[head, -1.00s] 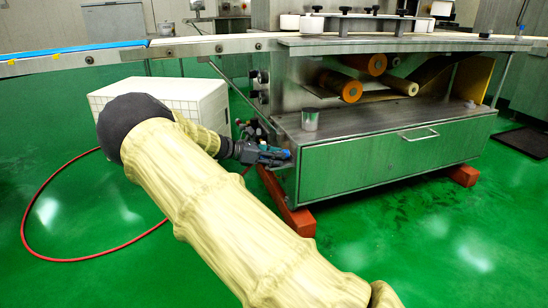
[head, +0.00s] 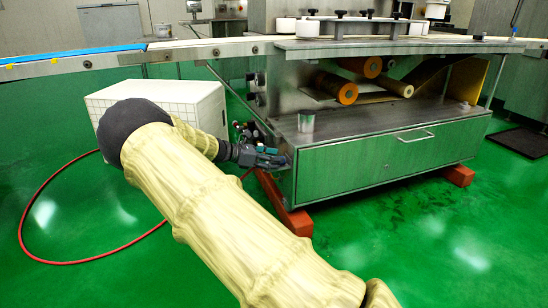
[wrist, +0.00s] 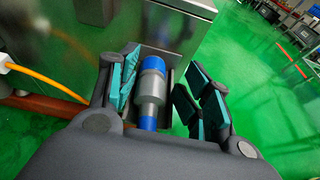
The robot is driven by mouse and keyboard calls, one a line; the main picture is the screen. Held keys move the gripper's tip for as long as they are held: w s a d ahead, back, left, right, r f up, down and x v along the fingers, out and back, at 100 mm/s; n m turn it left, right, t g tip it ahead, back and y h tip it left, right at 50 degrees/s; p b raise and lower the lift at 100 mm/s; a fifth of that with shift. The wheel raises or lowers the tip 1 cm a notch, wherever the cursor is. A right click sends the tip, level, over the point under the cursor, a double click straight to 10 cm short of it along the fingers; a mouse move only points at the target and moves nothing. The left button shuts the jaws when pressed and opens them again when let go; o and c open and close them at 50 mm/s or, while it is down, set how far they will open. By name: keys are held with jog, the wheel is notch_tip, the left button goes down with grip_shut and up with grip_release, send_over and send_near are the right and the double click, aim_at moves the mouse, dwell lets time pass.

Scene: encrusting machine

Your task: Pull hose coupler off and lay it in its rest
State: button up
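The hose coupler (wrist: 151,87), a grey and blue cylinder, lies between my fingers in the wrist view. It sits in a narrow metal holder (wrist: 178,62) against the machine's side, which looks like its rest. My gripper (wrist: 164,68) is open around it. The left finger is close beside the coupler, and a clear gap shows to the right finger. In the head view my gripper (head: 282,159) is at the left end of the machine's cabinet (head: 375,165). The coupler cannot be made out there.
An orange hose (wrist: 42,76) runs along the machine's side at left in the wrist view. A red hose (head: 80,262) loops on the green floor. A white box (head: 200,103) stands behind my arm. A metal cup (head: 306,121) stands on the cabinet.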

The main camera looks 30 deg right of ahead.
jog(key=shift+s+a+f, duration=0.1)
jog(key=shift+a+f, duration=0.05)
jog(key=shift+f, duration=0.4)
jog(key=shift+a+f, duration=0.15)
jog(key=shift+f, duration=0.35)
jog(key=shift+w+a+r, duration=0.15)
jog(key=shift+w+a, duration=0.05)
jog(key=shift+a, duration=0.3)
jog(key=r+v, duration=0.2)
jog(key=v, duration=0.9)
jog(key=shift+d, duration=0.3)
